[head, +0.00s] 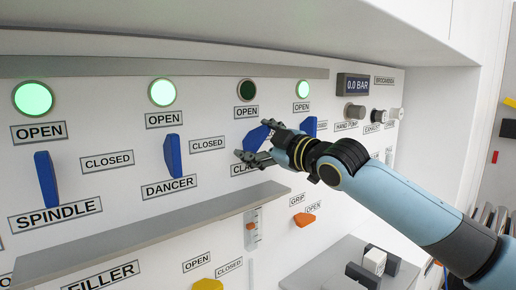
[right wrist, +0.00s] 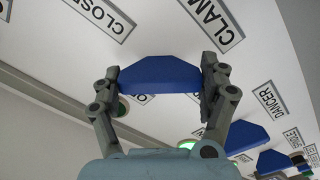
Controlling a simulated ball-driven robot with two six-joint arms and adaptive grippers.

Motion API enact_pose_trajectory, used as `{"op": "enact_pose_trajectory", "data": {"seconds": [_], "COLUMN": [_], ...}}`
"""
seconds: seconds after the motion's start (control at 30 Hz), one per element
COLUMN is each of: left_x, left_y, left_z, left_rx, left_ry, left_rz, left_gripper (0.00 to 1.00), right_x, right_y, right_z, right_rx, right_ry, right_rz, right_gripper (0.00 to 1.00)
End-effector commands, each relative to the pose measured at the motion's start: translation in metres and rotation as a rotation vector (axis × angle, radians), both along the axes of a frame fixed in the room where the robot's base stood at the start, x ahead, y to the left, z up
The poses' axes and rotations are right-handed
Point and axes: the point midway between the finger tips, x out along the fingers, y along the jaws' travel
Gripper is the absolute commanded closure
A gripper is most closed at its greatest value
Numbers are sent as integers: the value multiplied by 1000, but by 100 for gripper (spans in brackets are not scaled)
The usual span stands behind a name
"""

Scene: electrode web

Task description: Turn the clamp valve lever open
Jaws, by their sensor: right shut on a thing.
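The blue clamp valve lever (head: 256,136) is on the white panel, below a dark lamp (head: 246,90) and an OPEN label (head: 247,111). A CLOSED label (head: 207,145) is to its left, and its name label is partly hidden by my gripper. The lever looks slanted, its upper end leaning right. My right gripper (head: 256,141) is shut on it, one finger near the upper end and one near the lower end. In the right wrist view the lever (right wrist: 160,75) sits between both fingers (right wrist: 160,70). My left gripper is not in view.
The spindle lever (head: 46,180) and dancer lever (head: 173,155) stand near upright under lit green lamps. Another blue lever (head: 309,126) is just right of my gripper. A grey ledge (head: 150,232) juts out below. A pressure display (head: 353,86) reads 0.0 BAR.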

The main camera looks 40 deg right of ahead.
Motion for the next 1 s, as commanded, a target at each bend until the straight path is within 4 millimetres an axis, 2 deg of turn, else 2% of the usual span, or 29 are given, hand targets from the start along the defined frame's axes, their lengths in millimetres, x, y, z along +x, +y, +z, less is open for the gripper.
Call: {"op": "enact_pose_trajectory", "data": {"seconds": [0.6, 1.0], "left_x": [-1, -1], "left_y": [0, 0], "left_z": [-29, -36], "left_rx": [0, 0], "left_ry": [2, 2], "left_rz": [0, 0], "left_gripper": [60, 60], "right_x": [0, 0], "right_y": [0, 0], "right_z": [-3, -4], "right_rx": [-555, -755], "right_ry": [-41, -55], "right_rz": [0, 1], "right_gripper": [55, 55]}}
